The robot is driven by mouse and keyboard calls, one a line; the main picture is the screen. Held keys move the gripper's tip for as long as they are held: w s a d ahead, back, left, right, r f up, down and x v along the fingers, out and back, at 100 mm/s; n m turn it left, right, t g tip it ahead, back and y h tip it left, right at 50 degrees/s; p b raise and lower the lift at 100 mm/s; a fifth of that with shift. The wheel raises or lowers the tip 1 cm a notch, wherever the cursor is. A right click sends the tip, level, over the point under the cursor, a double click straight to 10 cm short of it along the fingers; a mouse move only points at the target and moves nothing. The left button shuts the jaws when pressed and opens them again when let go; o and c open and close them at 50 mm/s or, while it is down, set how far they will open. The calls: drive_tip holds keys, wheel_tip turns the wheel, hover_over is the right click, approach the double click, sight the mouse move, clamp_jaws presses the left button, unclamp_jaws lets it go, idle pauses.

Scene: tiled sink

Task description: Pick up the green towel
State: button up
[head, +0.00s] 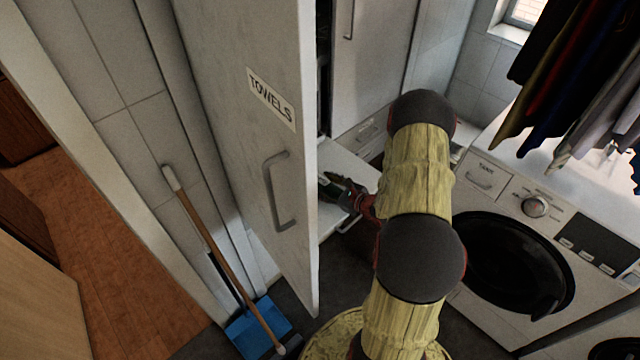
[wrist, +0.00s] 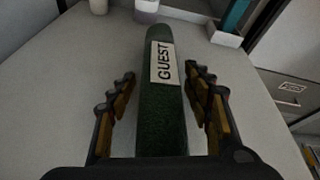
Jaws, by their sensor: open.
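The green towel (wrist: 163,112) is a dark green, long rolled or folded shape with a white "GUEST" label on it. It lies on a pale shelf (wrist: 75,85) in the wrist view. My gripper (wrist: 162,80) is open, with one finger on each side of the towel and a visible gap on both sides. In the head view my gripper (head: 345,192) reaches in over the white shelf behind the open door. The towel is hard to make out there.
A tall door labelled "TOWELS" (head: 270,97) stands open left of my arm. A washing machine (head: 540,215) is at right, with clothes hanging above. A broom and blue dustpan (head: 260,325) stand at left. Small containers (wrist: 146,10) sit at the shelf's back.

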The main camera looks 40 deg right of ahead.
drive_tip(key=shift+c, duration=0.7)
drive_tip(key=c, duration=0.8)
drive_tip(key=shift+r, duration=0.15)
